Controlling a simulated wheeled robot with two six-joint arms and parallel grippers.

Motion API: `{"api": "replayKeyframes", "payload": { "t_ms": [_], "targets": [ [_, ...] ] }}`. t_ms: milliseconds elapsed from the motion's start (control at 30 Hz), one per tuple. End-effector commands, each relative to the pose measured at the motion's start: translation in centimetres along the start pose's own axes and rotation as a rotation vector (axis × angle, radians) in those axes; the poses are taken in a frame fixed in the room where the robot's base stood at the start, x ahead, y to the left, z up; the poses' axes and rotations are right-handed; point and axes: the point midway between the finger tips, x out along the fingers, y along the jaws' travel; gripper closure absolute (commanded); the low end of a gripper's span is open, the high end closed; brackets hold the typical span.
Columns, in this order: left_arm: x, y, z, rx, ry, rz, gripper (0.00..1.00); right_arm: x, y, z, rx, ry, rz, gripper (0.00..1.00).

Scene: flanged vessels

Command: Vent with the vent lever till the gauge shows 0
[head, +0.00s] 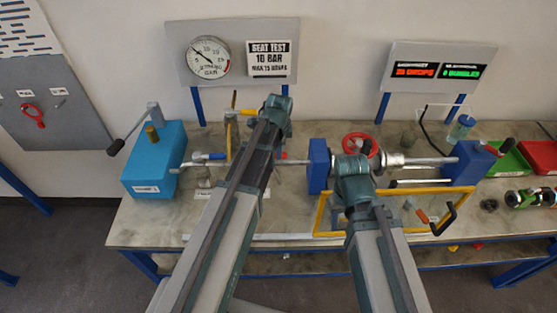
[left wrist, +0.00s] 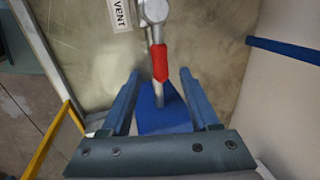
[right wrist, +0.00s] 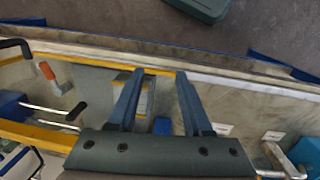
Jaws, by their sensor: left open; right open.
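The round white gauge (head: 209,58) hangs on the grey back board. Its dark needle points to the upper left; the exact reading is too small to tell. The vent lever (left wrist: 160,62) has a red sleeve on a metal rod and shows in the left wrist view beside a VENT label (left wrist: 120,15). My left gripper (left wrist: 158,85) is open, with its fingers on either side of the lever's lower end; I cannot tell whether they touch it. The left arm hides this spot in the head view. My right gripper (right wrist: 155,78) is open and empty above the bench.
A blue pump box (head: 155,165) with a lever stands at the left. A yellow frame (head: 320,215) and a red handwheel (head: 359,144) are close to my right gripper. Green (head: 508,160) and red (head: 540,155) trays are at the right. The bench's front strip (head: 150,238) is bare.

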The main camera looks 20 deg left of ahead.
Motion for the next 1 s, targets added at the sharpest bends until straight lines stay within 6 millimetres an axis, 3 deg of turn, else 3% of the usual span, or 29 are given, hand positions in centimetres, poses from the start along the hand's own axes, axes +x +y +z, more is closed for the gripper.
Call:
{"api": "replayKeyframes", "payload": {
  "t_ms": [33,100,300,667,1000],
  "targets": [
    [1.5,0.1,0.0,0.000,0.000,0.000,0.39,1.4,-0.1,-0.1,-0.002,0.000,0.001,0.50],
    [2.5,0.1,0.0,0.000,0.000,0.000,0.39,2.4,-0.2,-0.1,-0.004,0.000,0.001,0.50],
    [4.3,0.1,0.0,0.000,0.000,0.000,0.39,4.2,-0.4,-0.2,-0.009,0.000,0.002,0.50],
    [4.5,0.0,0.0,0.000,0.000,0.000,0.39,4.3,-0.4,-0.2,-0.011,0.000,0.002,0.50],
    [4.5,0.0,0.0,0.000,0.000,0.000,1.00,4.3,-0.4,-0.2,-0.010,0.000,0.002,0.50]
  ]
}}
